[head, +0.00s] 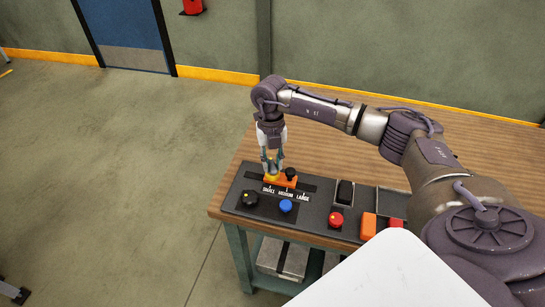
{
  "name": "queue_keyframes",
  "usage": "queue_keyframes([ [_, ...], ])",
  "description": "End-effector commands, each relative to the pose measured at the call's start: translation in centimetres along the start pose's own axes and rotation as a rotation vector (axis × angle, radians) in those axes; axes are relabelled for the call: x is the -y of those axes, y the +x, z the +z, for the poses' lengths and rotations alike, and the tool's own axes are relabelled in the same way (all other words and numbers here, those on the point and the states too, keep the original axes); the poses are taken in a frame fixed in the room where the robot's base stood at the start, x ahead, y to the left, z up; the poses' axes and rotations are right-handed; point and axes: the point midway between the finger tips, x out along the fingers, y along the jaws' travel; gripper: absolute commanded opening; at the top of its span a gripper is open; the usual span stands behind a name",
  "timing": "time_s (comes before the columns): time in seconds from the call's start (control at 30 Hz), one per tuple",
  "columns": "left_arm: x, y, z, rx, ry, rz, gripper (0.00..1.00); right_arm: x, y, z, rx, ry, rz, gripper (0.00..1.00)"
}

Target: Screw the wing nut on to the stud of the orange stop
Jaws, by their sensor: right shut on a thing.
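My right gripper (270,168) points down from above at the left part of the panel and is shut on a small yellow piece (271,178), which looks like the wing nut. The fingers partly hide it. The orange stop (287,184) sits on the panel's black slotted strip, directly under and beside the fingertips. A black knob (291,173) stands on the stop's right part. The stud is hidden, and I cannot tell whether the yellow piece is touching it. My left gripper is not in view.
The dark panel (314,219) on the wooden bench (350,138) is marked SMALL, MEDIUM, LARGE. Open floor lies left.

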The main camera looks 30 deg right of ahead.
Motion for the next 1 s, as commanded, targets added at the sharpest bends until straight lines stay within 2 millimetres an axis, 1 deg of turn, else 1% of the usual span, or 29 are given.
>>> queue_keyframes([
  [0.23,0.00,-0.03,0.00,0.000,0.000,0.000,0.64,-0.24,0.07,-0.14,-0.004,0.024,0.008,0.00],
  [0.27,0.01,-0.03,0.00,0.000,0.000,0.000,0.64,-0.24,0.07,-0.13,-0.004,0.024,0.008,0.29],
  [0.4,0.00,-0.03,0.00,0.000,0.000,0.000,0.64,-0.20,0.05,-0.09,-0.003,0.023,0.007,0.52],
  [0.43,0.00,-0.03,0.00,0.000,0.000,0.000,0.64,-0.19,0.05,-0.08,-0.002,0.023,0.007,0.55],
  [0.63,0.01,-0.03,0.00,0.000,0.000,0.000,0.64,-0.10,0.02,-0.03,-0.001,0.023,0.005,0.55],
  [0.7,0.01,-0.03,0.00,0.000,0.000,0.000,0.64,-0.09,0.03,-0.02,-0.001,0.023,0.005,0.49],
  [1.0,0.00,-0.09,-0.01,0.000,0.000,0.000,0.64,-0.06,-0.07,0.00,0.000,0.022,0.004,0.49],
])
